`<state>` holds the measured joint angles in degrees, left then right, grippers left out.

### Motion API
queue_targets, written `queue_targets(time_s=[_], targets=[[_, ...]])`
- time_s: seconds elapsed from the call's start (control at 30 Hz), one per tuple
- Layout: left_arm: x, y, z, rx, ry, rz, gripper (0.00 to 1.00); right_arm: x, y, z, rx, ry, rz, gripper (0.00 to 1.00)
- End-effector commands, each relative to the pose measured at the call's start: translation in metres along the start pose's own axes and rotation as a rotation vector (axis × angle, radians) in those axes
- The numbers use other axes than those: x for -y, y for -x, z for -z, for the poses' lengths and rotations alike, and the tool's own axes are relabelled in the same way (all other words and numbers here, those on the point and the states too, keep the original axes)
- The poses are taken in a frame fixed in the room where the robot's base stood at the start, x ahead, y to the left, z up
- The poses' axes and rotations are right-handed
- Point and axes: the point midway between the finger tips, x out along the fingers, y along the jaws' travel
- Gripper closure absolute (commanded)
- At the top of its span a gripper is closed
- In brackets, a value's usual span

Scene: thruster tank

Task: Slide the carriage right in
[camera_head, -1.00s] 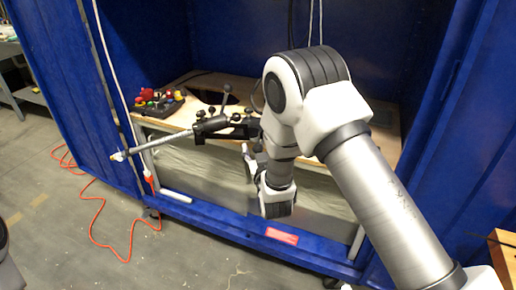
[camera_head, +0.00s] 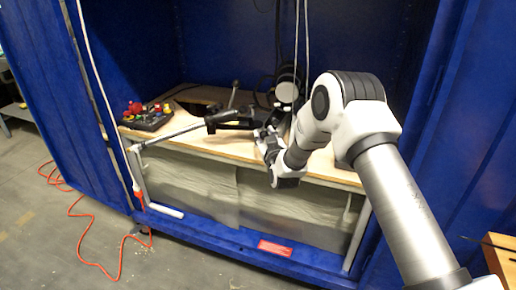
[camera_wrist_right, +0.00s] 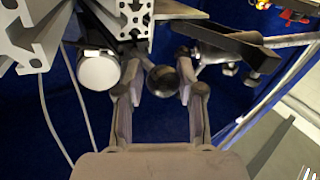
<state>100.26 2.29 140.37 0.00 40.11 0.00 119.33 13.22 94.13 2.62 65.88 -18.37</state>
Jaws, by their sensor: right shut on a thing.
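The carriage (camera_head: 233,115) is a dark clamp-like assembly with a lever. A long grey rod (camera_head: 172,134) sticks out from it to the left, over the front edge of the wooden bench. My right gripper (camera_head: 263,136) is at the carriage's near right end, above the bench's front edge. My forearm and wrist partly hide the carriage's right side. My left gripper is out of view.
The wooden bench top (camera_head: 200,142) stands inside a blue enclosure (camera_head: 225,45). A control box with a red button (camera_head: 147,117) sits on its left. Cables hang at the back. An orange cord (camera_head: 85,235) lies on the floor at the left.

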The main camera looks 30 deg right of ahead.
Motion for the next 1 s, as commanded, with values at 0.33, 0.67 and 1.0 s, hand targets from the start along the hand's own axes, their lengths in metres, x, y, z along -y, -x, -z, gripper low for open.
queue_targets(time_s=[0.33,0.67,1.0], targets=[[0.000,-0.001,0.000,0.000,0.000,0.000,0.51,-0.002,-0.007,0.002,-0.004,0.005,0.006,1.00],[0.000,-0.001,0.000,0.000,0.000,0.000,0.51,-0.003,-0.006,0.000,-0.001,0.004,0.004,0.41],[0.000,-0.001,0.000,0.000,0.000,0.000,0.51,-0.002,0.037,-0.002,0.004,0.003,0.005,0.41]])
